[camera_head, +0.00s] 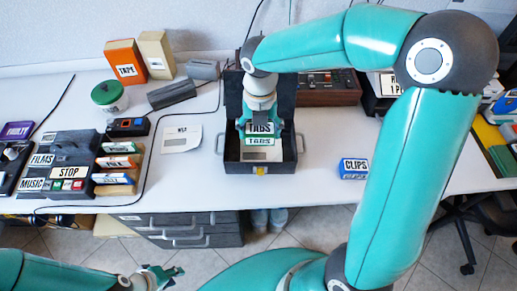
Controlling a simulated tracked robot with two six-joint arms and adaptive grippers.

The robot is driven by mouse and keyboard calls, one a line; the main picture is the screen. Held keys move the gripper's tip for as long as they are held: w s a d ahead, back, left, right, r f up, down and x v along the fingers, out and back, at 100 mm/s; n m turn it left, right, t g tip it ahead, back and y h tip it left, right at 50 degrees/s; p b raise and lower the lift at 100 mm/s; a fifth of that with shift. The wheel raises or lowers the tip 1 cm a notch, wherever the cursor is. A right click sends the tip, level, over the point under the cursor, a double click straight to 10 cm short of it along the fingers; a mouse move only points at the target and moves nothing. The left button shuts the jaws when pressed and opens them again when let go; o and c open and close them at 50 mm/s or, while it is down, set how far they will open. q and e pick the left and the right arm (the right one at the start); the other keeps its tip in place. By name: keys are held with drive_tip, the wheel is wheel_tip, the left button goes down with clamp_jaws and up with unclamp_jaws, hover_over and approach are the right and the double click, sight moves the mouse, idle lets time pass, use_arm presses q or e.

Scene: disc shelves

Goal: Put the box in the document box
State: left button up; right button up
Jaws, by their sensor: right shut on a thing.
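The document box (232,166) is a black case with its lid raised at the back and metal handles on its sides, standing at the table's front edge. My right gripper (259,128) reaches down over it and is shut on a small green-and-white box (258,142) labelled TABS. The box is over the case's opening; I cannot tell whether it touches the floor of the case. The gripper partly hides the box's top. My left gripper (168,275) is low at the bottom of the picture, in front of the table, open and empty.
A blue CLIPS box (354,168) lies to the right of the case. Further left are a STOP-labelled machine (70,172), a green-lidded jar (108,96) and an orange TAPE box (126,62). The table right of the case is mostly clear.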

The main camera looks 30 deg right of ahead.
sight(260, 128)
wheel_tip(260, 128, down, 8)
drive_tip(key=shift+f+b, duration=0.1)
drive_tip(key=shift+b, duration=0.3)
drive_tip(key=shift+f, duration=0.1)
drive_tip(key=shift+f+b, duration=0.35)
drive_tip(key=shift+f, duration=0.15)
drive_tip(key=o, duration=1.1)
drive_tip(key=shift+r+p, duration=0.35)
drive_tip(key=shift+r, duration=0.15)
wheel_tip(260, 128, up, 12)
drive_tip(key=shift+r+p, duration=0.15)
drive_tip(key=shift+p, duration=0.55)
